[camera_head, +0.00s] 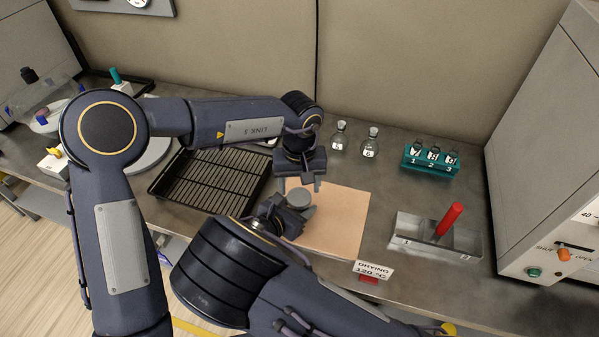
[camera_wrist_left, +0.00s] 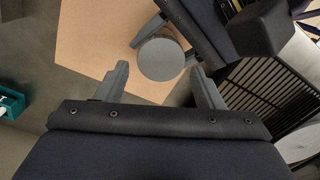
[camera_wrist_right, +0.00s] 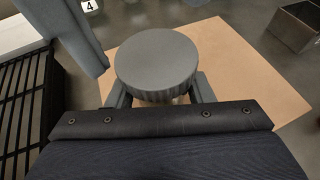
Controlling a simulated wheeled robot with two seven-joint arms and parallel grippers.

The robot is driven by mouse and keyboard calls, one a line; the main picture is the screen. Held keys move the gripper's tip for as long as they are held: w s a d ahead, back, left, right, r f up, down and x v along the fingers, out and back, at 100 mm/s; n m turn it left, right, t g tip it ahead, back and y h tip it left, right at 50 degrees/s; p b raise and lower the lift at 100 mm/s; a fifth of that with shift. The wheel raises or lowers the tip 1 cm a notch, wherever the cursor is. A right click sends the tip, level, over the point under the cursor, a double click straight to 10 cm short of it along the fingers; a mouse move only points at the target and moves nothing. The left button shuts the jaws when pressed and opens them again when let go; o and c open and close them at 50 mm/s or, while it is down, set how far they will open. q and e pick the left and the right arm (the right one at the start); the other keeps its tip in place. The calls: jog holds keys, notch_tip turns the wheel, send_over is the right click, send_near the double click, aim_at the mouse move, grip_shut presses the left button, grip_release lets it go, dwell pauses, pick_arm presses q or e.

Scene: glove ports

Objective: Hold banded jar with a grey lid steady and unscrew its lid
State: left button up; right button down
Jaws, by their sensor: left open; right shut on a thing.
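The jar's grey ribbed lid (camera_head: 299,196) shows on the tan mat (camera_head: 338,220) in the head view. The lid fills the middle of the right wrist view (camera_wrist_right: 156,62) and also shows in the left wrist view (camera_wrist_left: 161,59). The jar body and its bands are mostly hidden under the lid and behind my gripper. My right gripper (camera_head: 290,206) is shut on the jar, its fingers below the lid. My left gripper (camera_head: 299,185) is open and empty, pointing down just behind the lid, with its fingers apart from it.
A black rack (camera_head: 212,182) lies left of the mat. Two small flasks (camera_head: 370,142) stand behind it. A teal vial holder (camera_head: 431,160) and a metal tray (camera_head: 415,238) with a red cylinder (camera_head: 449,219) are at right. A drying sign (camera_head: 373,270) stands at the front edge.

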aim_at(298, 197)
pick_arm(q)
jog(key=shift+f, duration=1.65)
jog(key=c, duration=0.8)
jog(key=n, duration=0.3)
jog(key=shift+r, duration=0.1)
jog(key=o, duration=1.1)
jog(key=shift+a, duration=0.15)
